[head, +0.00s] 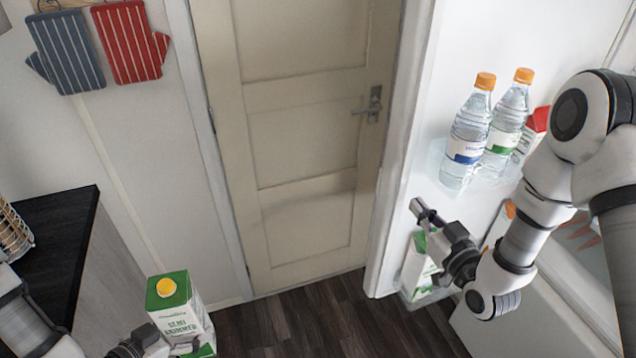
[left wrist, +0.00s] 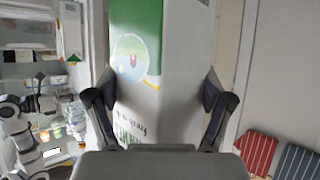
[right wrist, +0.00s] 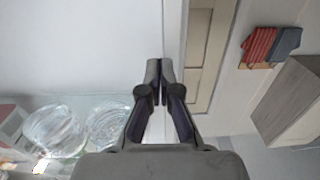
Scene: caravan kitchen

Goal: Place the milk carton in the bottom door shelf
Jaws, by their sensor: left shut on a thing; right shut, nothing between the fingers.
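A white milk carton with a green top and orange cap (head: 180,310) is upright at the bottom left of the head view. My left gripper (head: 168,346) is shut on it; in the left wrist view the carton (left wrist: 160,75) fills the space between the two fingers. The open fridge door's bottom shelf (head: 428,298) is low at the right, partly hidden by my right arm. Another green and white carton (head: 417,268) stands in it. My right gripper (head: 422,213) is shut and empty, in front of the door between its upper and bottom shelves.
Two water bottles (head: 468,135) with orange caps and a red-topped carton (head: 534,130) stand in the upper door shelf (head: 440,155). A closed cream door (head: 300,130) is at the back. A dark worktop (head: 60,235) lies left. The floor (head: 330,320) between is clear.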

